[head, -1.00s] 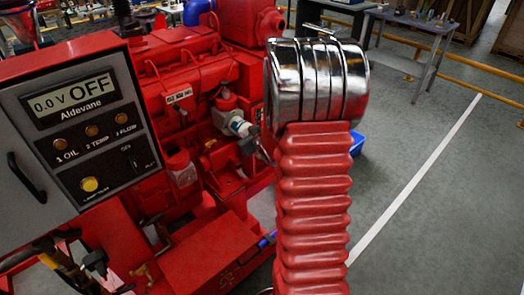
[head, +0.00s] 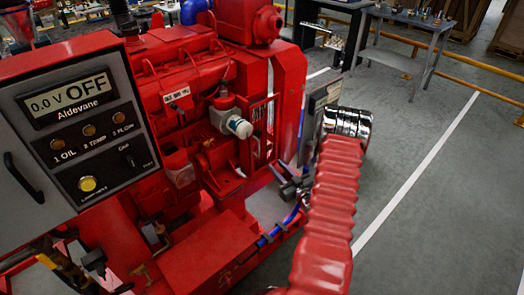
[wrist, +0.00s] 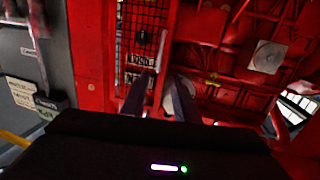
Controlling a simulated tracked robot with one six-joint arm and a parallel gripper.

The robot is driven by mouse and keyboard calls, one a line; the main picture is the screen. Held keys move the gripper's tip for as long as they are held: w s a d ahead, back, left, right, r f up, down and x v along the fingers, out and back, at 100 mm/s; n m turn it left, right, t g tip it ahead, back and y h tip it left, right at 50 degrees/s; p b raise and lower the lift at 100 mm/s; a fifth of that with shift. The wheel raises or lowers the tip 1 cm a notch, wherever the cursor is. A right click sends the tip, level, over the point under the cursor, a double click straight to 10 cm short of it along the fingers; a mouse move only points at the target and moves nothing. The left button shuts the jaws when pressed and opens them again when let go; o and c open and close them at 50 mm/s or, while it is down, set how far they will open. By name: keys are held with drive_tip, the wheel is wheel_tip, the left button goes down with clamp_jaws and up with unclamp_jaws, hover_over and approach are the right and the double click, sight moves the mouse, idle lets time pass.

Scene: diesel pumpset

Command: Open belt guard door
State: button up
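The belt guard door is a red-framed black mesh panel. It shows in the wrist view (wrist: 143,28) at top centre, with a small dark knob-like part on it. In the head view the mesh (head: 262,118) is a narrow, steeply angled strip at the engine's right end. It looks closed, though its edges are partly hidden. In the head view my gripper (head: 284,178) is beside the pumpset, below the mesh. I cannot tell whether it touches anything.
The grey control panel (head: 85,125) stands at left, reading OFF. A white-capped filter (head: 238,126) sticks out of the engine (head: 185,80) left of the mesh. Open grey floor (head: 440,200) lies to the right. A grey worktable (head: 420,30) stands behind.

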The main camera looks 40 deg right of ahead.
drive_tip(key=shift+s+f, duration=0.3)
drive_tip(key=shift+s, duration=0.1)
drive_tip(key=shift+w, duration=0.1)
drive_tip(key=w+d, duration=0.2)
drive_tip(key=w, duration=1.1)
drive_tip(key=shift+w+d, duration=0.2)
drive_tip(key=shift+w, duration=0.05)
drive_tip(key=shift+c, duration=0.7)
clamp_jaws()
idle(0.4)
